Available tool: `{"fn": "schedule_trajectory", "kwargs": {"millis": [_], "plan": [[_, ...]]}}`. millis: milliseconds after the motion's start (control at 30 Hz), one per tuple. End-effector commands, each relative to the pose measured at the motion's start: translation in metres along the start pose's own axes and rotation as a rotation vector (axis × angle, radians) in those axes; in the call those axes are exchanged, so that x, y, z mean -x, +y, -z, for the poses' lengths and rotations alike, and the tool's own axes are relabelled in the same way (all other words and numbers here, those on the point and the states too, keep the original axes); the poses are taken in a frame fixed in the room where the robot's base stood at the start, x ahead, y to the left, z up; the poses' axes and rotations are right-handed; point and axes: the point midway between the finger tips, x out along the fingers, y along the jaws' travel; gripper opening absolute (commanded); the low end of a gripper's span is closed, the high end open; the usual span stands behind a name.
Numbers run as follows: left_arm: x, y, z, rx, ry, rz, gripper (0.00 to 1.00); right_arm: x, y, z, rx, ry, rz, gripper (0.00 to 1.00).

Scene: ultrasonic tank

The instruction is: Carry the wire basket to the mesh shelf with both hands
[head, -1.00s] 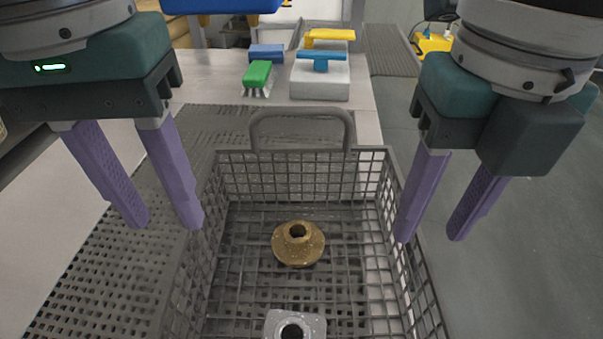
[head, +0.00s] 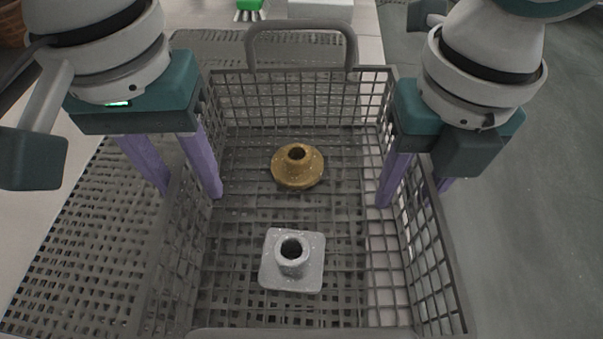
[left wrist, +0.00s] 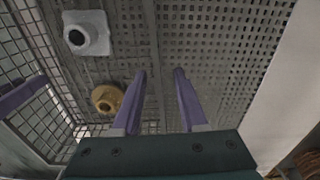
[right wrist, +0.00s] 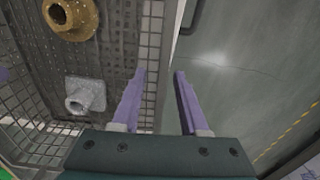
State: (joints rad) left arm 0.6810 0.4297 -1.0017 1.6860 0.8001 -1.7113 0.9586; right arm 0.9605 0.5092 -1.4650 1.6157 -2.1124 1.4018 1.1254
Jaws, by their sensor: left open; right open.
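The grey wire basket (head: 300,76) stands upright in the middle of the head view, its hoop handle at the far end. It holds a brass flanged part (head: 298,167) and a silver square-flanged part (head: 292,262). My left gripper (head: 191,193) is open, its fingers either side of the basket's left wall. My right gripper (head: 408,200) is open, its fingers either side of the right wall; its outer finger is partly hidden behind the mesh. I cannot tell whether any finger touches the wire. A perforated grey surface (head: 85,240) lies left of the basket; I cannot tell whether it is the mesh shelf.
A green brush (head: 249,6) and a white block (head: 320,9) sit on the pale counter beyond the handle, cut by the top edge. Open grey floor (head: 520,230) lies to the right of the basket.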

Motion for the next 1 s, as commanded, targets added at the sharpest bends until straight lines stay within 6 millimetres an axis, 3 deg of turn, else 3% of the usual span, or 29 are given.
{"fn": "schedule_trajectory", "kwargs": {"millis": [200, 500, 867, 1000], "plan": [[-0.016, 0.000, 0.000, 0.000, 0.001, 0.000, 0.42, -0.016, 0.000, 0.000, 0.000, 0.000, 0.000, 0.43], [-0.017, 0.000, 0.000, -0.001, 0.002, 0.000, 0.42, -0.018, 0.000, 0.000, 0.000, -0.001, 0.000, 0.43], [-0.017, 0.000, 0.000, 0.000, 0.002, 0.000, 0.02, -0.017, 0.000, 0.000, 0.000, 0.000, 0.000, 0.03], [-0.017, 0.000, 0.000, 0.000, 0.002, 0.000, 0.00, -0.017, 0.000, 0.000, 0.000, 0.000, 0.000, 0.00]]}}
